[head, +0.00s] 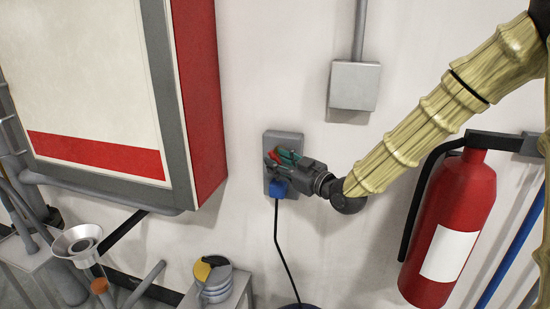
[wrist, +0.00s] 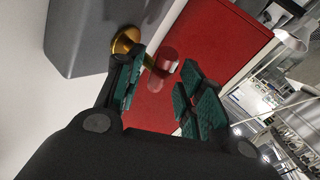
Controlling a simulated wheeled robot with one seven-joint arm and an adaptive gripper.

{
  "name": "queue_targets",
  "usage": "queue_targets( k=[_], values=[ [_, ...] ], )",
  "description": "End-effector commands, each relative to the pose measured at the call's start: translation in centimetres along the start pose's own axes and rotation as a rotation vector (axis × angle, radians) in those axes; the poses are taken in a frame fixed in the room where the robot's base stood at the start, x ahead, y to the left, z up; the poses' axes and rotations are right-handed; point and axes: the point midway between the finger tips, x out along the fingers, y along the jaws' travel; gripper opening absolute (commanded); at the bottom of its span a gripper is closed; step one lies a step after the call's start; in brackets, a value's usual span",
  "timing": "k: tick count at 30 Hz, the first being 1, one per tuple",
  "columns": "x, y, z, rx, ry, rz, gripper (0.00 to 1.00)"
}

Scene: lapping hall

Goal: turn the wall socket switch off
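The wall socket (head: 270,140) is a grey box on the white wall, with a blue plug (head: 278,188) in its lower part. In the wrist view its grey side (wrist: 82,35) fills the upper left. A switch lever with a round brass base (wrist: 124,40) sticks out from it and ends in a red tip (wrist: 168,56). My gripper (head: 284,158) is at the front of the socket. In the wrist view my gripper (wrist: 160,78) is open, its green-padded fingers apart on either side of the red tip. I cannot tell whether a finger touches the lever.
A red-sided cabinet (head: 203,95) hangs left of the socket. A grey junction box (head: 354,86) is above right, and a fire extinguisher (head: 450,225) hangs at right. A black cord (head: 278,240) runs down from the plug. A stand with stacked discs (head: 214,285) is below left.

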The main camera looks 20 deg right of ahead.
Motion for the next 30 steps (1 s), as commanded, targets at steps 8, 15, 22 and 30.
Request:
queue_targets(
  k=[8, 15, 22, 30],
  values=[
    [1.9, 0.0, 0.0, -0.001, 0.000, 0.000, 0.38],
    [2.1, 0.0, 0.0, 0.000, 0.000, 0.000, 0.38],
    [2.1, 0.0, 0.0, 0.000, 0.000, 0.000, 0.13],
    [2.1, 0.0, 0.0, -0.002, -0.002, -0.001, 0.00]
  ],
)
